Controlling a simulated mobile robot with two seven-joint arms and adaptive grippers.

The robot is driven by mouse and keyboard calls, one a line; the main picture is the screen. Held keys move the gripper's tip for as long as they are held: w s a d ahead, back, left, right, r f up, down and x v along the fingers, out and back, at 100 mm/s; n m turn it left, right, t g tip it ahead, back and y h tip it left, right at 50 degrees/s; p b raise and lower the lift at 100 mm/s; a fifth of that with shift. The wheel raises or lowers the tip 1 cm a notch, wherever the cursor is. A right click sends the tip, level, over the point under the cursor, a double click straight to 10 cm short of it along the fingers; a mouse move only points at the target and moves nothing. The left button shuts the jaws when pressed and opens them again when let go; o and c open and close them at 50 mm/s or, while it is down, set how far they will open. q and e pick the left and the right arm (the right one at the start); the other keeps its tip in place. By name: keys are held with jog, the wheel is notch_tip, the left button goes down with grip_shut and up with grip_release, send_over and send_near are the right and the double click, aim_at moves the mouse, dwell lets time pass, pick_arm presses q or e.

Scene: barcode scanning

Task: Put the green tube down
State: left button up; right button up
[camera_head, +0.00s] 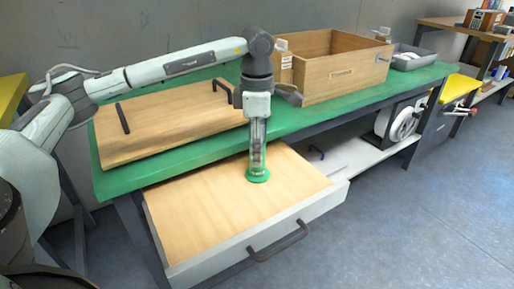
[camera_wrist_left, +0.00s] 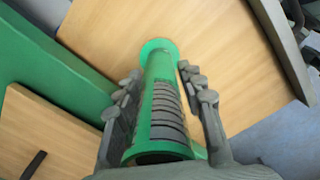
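The green tube (camera_head: 257,150) is upright, its round green base (camera_head: 258,175) at the bare wooden floor of the open drawer (camera_head: 210,205). It looks to be standing there, though exact contact is hard to tell. My left gripper (camera_head: 262,105) is directly above and around the tube's upper part. In the left wrist view, the tube (camera_wrist_left: 163,105) with dark rings inside runs between the fingers of my left gripper (camera_wrist_left: 160,75). Narrow gaps show on both sides, so the fingers look open. My right gripper is not in view.
A green workbench (camera_head: 205,152) stands above the drawer. A wooden board with black handles (camera_head: 165,120) lies on it, and an open wooden box (camera_head: 345,75) and grey tray (camera_head: 412,60) are farther right. The drawer floor around the tube is clear.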

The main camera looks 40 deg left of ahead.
pick_arm(q)
jog(key=shift+o, duration=0.8)
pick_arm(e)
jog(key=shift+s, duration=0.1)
pick_arm(q)
notch_tip(320, 180, up, 12)
jog(key=shift+r+p, duration=0.15)
jog(key=shift+p, duration=0.45)
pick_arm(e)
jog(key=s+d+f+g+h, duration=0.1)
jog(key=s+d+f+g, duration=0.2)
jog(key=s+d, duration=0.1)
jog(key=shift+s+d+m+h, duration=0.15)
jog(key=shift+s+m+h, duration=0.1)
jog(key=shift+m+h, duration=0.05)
